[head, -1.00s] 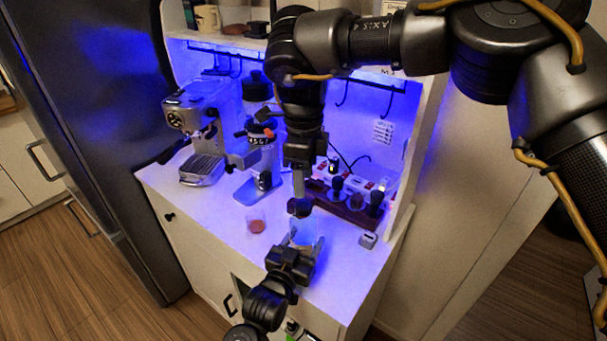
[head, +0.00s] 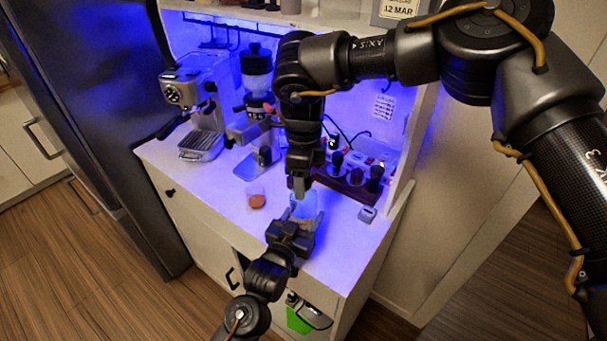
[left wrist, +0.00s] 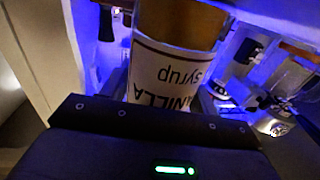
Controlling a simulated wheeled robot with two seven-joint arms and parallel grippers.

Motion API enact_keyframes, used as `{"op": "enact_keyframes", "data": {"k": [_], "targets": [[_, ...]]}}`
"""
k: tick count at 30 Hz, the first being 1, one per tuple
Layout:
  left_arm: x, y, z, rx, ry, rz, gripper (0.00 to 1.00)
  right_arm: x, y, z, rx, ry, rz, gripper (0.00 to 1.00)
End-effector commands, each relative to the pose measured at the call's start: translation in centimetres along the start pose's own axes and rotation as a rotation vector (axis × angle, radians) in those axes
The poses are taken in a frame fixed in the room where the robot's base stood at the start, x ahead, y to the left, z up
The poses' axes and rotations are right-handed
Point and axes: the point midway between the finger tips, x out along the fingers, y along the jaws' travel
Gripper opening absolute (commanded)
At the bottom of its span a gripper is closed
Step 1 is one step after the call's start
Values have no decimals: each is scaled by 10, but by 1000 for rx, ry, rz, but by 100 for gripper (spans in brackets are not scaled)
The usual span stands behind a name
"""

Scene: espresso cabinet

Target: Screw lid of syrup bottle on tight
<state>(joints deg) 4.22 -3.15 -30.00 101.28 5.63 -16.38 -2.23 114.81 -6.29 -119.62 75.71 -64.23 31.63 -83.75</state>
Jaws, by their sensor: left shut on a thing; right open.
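The syrup bottle (head: 304,208) stands on the white counter, mostly hidden by my grippers. In the left wrist view, its white label (left wrist: 165,80) reads vanilla syrup upside down, with amber content beside it. My left gripper (head: 303,219) is shut on the bottle from the front. My right gripper (head: 299,190) points down right over the bottle's top and is open. The lid does not show; the right gripper covers the bottle's top, so I cannot tell how the lid sits or whether the fingers touch it.
A small glass with reddish content (head: 257,201) stands left of the bottle. A dark rack of tools (head: 355,185) and a small grey box (head: 367,214) are to the right. The grinder (head: 257,95) and espresso machine (head: 196,105) stand behind left. The front left counter is clear.

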Motion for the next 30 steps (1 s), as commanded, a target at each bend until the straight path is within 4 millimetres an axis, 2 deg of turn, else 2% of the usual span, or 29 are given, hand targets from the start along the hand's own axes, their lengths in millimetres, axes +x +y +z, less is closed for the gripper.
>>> {"op": "enact_keyframes", "data": {"k": [2,12,17,20,30], "targets": [[0,0,0,0,0,0,0,0,0,0,0,0,0,51],[0,0,0,0,0,0,0,0,0,0,0,0,0,8],[0,0,0,0,0,0,0,0,0,0,62,-1,2,6],[0,0,0,0,0,0,0,0,0,1,252,-3,3,7],[0,0,0,0,0,0,0,2,1,1,1217,1,5,7]]}}
